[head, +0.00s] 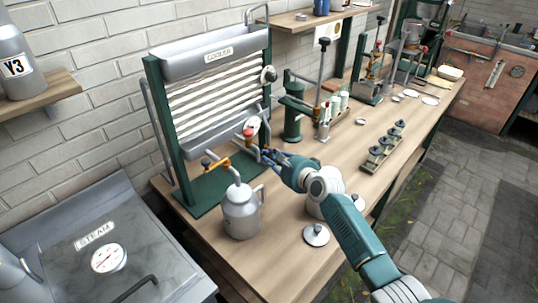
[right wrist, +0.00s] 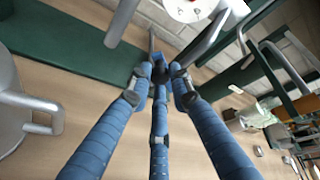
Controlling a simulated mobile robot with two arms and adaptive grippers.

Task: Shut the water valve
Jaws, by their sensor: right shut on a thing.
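The cooler (head: 215,95) is a grey trough over white ribbed tubes in a green frame, on the wooden bench. A brass spout with a dark knob (head: 207,162) reaches out at its lower front, over a grey metal can (head: 241,212). My right gripper (head: 268,155) is at the cooler's lower right corner, just right of the spout. In the right wrist view its blue fingers (right wrist: 160,75) are closed together around a small dark piece at the end of a thin bar, seemingly the valve's handle. The fingers hide most of it. My left gripper is not in view.
A white round dial (right wrist: 192,6) is close above the fingers in the right wrist view. The can also shows at its left edge (right wrist: 15,110). A lid (head: 316,235) lies on the bench. Weights on a wooden block (head: 372,163) stand farther right. A steam vat (head: 110,240) is at lower left.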

